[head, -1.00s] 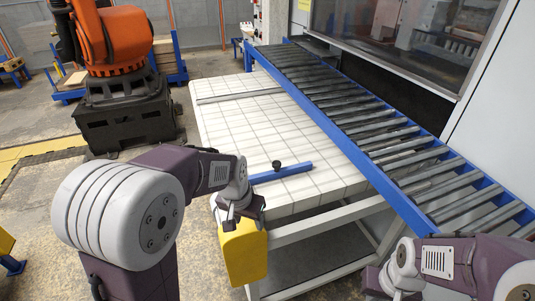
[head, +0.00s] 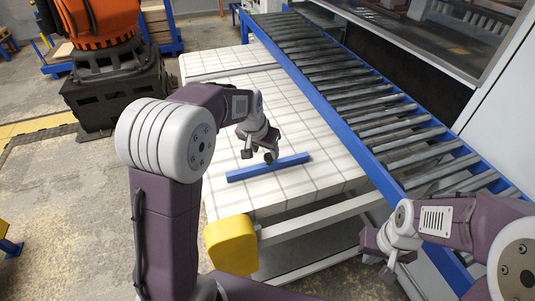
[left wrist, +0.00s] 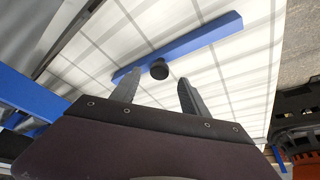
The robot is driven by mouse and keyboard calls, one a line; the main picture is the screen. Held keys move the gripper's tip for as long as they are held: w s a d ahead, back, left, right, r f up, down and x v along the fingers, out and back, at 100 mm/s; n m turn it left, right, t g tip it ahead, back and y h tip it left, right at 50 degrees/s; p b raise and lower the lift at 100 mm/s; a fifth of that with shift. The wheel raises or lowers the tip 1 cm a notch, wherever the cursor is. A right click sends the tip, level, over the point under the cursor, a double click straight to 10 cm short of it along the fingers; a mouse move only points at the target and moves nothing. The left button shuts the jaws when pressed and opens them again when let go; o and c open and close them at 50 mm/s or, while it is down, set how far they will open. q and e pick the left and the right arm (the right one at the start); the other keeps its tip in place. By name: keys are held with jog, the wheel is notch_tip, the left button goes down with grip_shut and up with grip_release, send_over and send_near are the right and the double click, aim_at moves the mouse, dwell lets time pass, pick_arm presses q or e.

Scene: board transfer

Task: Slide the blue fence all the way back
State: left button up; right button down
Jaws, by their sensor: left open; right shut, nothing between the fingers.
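The blue fence (head: 280,165) is a straight bar lying on the white tiled table top (head: 308,192), near its front edge. In the left wrist view the fence (left wrist: 200,38) runs slantwise, with a black round knob (left wrist: 159,69) on its near side. My left gripper (head: 256,152) is open above the table beside the fence. In the left wrist view its two fingers (left wrist: 157,92) point toward the fence, with the knob ahead of and between the tips, apart from them. My right gripper (head: 375,259) is shut and empty, in front of the table at the right.
A roller conveyor (head: 350,105) with blue rails runs along the table's right side. A dark strip (head: 232,72) crosses the table's far part. The table top between strip and fence looks clear. An orange robot (head: 95,25) stands at the left.

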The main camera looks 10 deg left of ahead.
aim_at(269, 155)
pick_arm(q)
jog(key=x, duration=0.2)
jog(key=w+x, duration=0.1)
jog(key=x, duration=0.1)
jog(key=shift+d+f, duration=0.1)
jog(key=shift+f, duration=0.15)
jog(key=shift+s, duration=0.3)
jog(key=shift+w, duration=0.3)
jog(key=c, duration=0.7)
grip_shut()
